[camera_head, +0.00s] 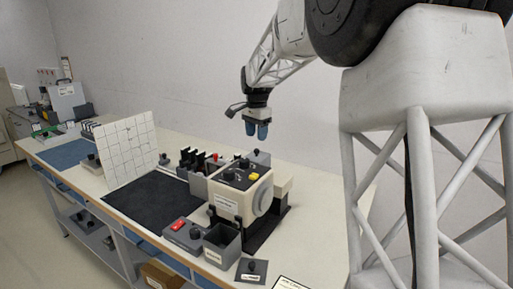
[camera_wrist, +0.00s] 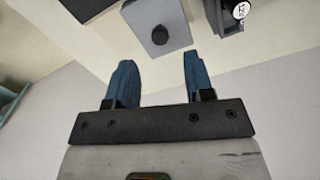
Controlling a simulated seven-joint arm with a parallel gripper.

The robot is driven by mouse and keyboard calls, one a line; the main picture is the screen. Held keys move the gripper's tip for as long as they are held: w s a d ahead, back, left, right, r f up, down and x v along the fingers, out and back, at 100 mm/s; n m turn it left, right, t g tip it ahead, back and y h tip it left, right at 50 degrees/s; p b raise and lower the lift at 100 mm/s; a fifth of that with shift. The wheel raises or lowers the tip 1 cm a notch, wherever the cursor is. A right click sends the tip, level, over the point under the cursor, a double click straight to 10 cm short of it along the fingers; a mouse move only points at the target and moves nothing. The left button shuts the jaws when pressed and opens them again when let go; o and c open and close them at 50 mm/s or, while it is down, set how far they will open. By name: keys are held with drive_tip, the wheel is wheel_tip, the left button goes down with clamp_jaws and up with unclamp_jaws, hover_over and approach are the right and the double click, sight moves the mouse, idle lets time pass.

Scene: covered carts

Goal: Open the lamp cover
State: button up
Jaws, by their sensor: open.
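My gripper (camera_head: 257,133) hangs open and empty above the back of the bench, its two blue fingers pointing down. In the wrist view my gripper (camera_wrist: 159,62) shows its fingers spread apart with nothing between them. Beyond the fingertips, apart from them, is a grey plate with a black knob (camera_wrist: 158,35). A grey block with a dark knob (camera_head: 259,156) stands behind the cream machine (camera_head: 231,202), below my gripper. The machine has black knobs and a yellow button on top and a round disc on its right side. Which part is the lamp cover I cannot tell for sure.
Left of the machine are a black mat (camera_head: 150,205) and an upright white tiled panel (camera_head: 127,152). In front stand a grey bin (camera_head: 221,243), a box with a red switch (camera_head: 185,235) and a knobbed plate (camera_head: 252,271). A wall runs behind the bench.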

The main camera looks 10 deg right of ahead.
sight(257, 149)
drive_tip(key=shift+f, duration=2.75)
clamp_jaws()
